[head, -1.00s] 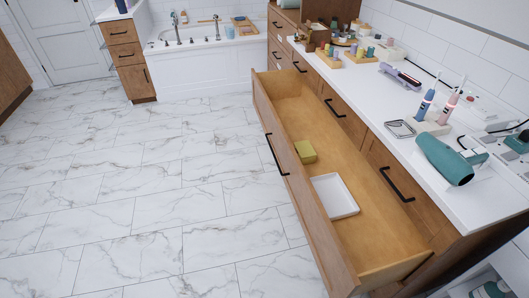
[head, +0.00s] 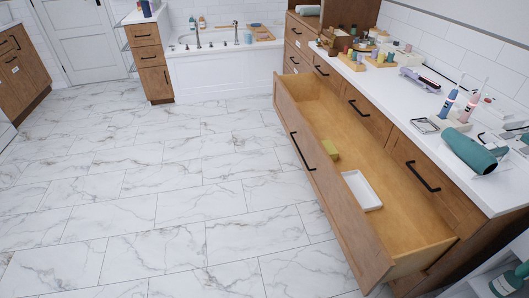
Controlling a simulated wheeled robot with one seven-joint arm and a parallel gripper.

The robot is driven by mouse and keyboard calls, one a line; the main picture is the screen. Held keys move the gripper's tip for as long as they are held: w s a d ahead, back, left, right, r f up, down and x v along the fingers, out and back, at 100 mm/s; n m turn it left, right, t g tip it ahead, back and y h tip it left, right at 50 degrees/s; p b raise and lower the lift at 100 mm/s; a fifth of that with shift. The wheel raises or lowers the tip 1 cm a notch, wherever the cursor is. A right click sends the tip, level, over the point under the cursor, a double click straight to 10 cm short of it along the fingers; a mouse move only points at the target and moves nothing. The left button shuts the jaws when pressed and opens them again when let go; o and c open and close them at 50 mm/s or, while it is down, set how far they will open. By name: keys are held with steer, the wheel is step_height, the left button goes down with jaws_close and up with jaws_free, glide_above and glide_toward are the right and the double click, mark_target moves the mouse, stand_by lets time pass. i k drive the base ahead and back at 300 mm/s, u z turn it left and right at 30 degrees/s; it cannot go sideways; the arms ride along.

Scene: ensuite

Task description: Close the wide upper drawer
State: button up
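The wide upper drawer (head: 322,182) is pulled far out of the wooden vanity on the right in the head view. Its long front carries a black bar handle (head: 302,151) on the floor side.
Open marble floor (head: 180,200) lies left of the drawer. A bathtub (head: 222,75) and a small wooden cabinet (head: 149,60) stand at the back.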

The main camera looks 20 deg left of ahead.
mark_target(408, 235)
steer(key=u, duration=0.95)
steer(key=i, duration=1.15)
steer(key=u, duration=0.4)
steer(key=i, duration=1.25)
steer(key=z, duration=0.3)
